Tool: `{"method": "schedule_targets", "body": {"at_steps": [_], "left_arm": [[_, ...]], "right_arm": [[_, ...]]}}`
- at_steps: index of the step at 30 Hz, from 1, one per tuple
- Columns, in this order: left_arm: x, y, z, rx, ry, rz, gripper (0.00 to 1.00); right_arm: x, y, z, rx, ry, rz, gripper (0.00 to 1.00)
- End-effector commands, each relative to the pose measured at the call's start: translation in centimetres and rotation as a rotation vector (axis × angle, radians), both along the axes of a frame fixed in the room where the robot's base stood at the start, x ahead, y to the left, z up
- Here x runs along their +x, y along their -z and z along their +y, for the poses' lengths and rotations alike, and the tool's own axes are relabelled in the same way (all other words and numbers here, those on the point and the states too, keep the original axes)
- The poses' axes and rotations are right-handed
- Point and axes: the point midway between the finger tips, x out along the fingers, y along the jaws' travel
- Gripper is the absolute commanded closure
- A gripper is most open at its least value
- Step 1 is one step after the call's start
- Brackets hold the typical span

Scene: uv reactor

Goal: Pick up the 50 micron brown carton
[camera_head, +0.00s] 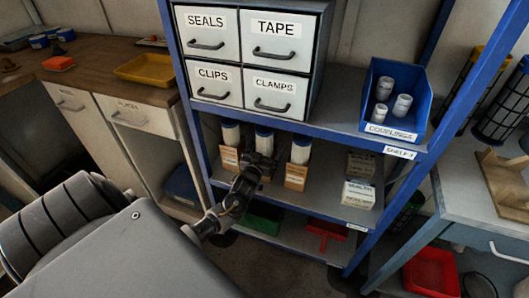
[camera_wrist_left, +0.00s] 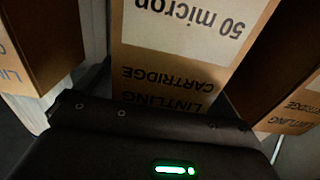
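The 50 micron brown carton (camera_wrist_left: 180,70) fills the middle of the left wrist view. Its white label reads "50 micron" upside down, with "LINTLING CARTRIDGE" printed on the brown card. My left gripper (camera_head: 262,162) reaches into the lower shelf in the head view, in front of the middle carton, hiding most of it; its white-and-blue cartridge (camera_head: 264,140) shows above. The gripper's black body (camera_wrist_left: 160,140) lies right at the carton in the wrist view. Its fingers are not clearly seen, so I cannot tell whether they grip. My right gripper is not in view.
Similar cartons stand close on the left (camera_head: 230,158) and right (camera_head: 296,177). Two small boxes (camera_head: 359,194) sit farther right. Labelled drawers (camera_head: 248,60) and a blue couplings bin (camera_head: 418,105) stand on the shelf above. Green (camera_head: 262,218) and red (camera_head: 325,236) trays lie below.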

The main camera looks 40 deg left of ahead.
Motion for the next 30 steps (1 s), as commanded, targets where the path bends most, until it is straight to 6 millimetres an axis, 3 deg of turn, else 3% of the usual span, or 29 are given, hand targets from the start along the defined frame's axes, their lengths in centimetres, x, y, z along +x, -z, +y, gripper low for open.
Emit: {"method": "schedule_targets", "body": {"at_steps": [2,13,23,30], "left_arm": [[0.0,0.0,0.0,0.0,0.0,0.0,0.14],[0.0,0.0,0.0,0.0,0.0,0.0,0.62],[0.0,-0.3,0.0,0.0,0.0,-0.003,0.64],[0.0,-1.8,0.0,-0.001,0.0,-0.004,0.64]], "right_arm": [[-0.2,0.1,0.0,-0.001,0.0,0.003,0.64],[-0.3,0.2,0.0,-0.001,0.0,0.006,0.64],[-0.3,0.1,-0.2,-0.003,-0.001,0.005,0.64],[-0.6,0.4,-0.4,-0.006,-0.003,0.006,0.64]]}}
